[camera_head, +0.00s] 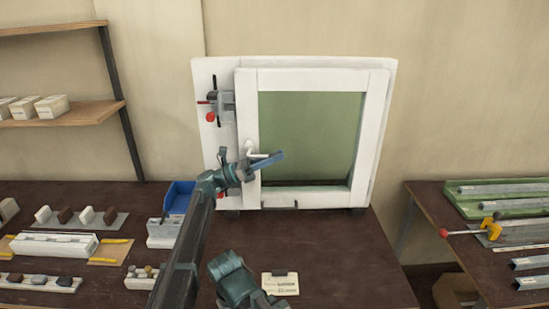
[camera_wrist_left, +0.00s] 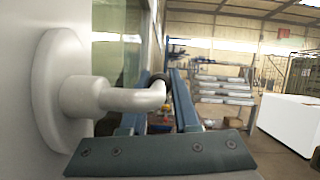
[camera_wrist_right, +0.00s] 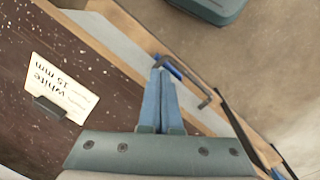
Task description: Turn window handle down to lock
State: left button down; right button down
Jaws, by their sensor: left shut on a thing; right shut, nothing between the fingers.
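The white window handle (camera_head: 250,148) sits on the left side of the white window sash (camera_head: 312,77). Its lever points right, roughly level, over the green glass. My left gripper (camera_head: 272,160) is shut on the handle's lever. In the left wrist view the round handle base (camera_wrist_left: 58,92) is fixed to the sash, and the lever's end runs between my left fingers (camera_wrist_left: 160,95). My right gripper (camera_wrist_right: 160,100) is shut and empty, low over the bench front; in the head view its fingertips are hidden.
A red-tipped clamp (camera_head: 220,103) grips the frame's upper left. A blue bin (camera_head: 179,197) and a grey block (camera_head: 164,232) stand left of the window. A label card (camera_head: 280,284) lies near my right gripper. The bench right of it is clear. A side table (camera_head: 430,205) holds metal profiles.

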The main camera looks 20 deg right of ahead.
dwell(0.3)
pick_arm(q)
jog(key=shift+w+a+f+y+p, duration=0.15)
jog(key=shift+y+p, duration=0.45)
jog(key=shift+p, duration=0.4)
jog(key=shift+w+a+f+m+t+y+p, duration=0.1)
jog(key=shift+a+f+t+y+p, duration=0.15)
jog(key=shift+f+y+p, duration=0.6)
jog(key=shift+a+f+m+t+y+p, duration=0.15)
jog(key=shift+f+y+p, duration=0.35)
jog(key=shift+y+p, duration=0.75)
jog(key=shift+w+a+f+m+t+y+p, duration=0.1)
jog(key=shift+a+f+t+y+p, duration=0.15)
jog(key=shift+f+y+p, duration=0.8)
jog(key=shift+r+h+p, duration=0.25)
jog(key=shift+r+p, duration=0.05)
jog(key=c, duration=0.6)
grip_release()
jog(key=shift+s, duration=0.1)
jog(key=shift+c, duration=0.2)
jog(key=p+v, duration=0.3)
jog(key=v, duration=1)
jog(key=shift+a, duration=0.35)
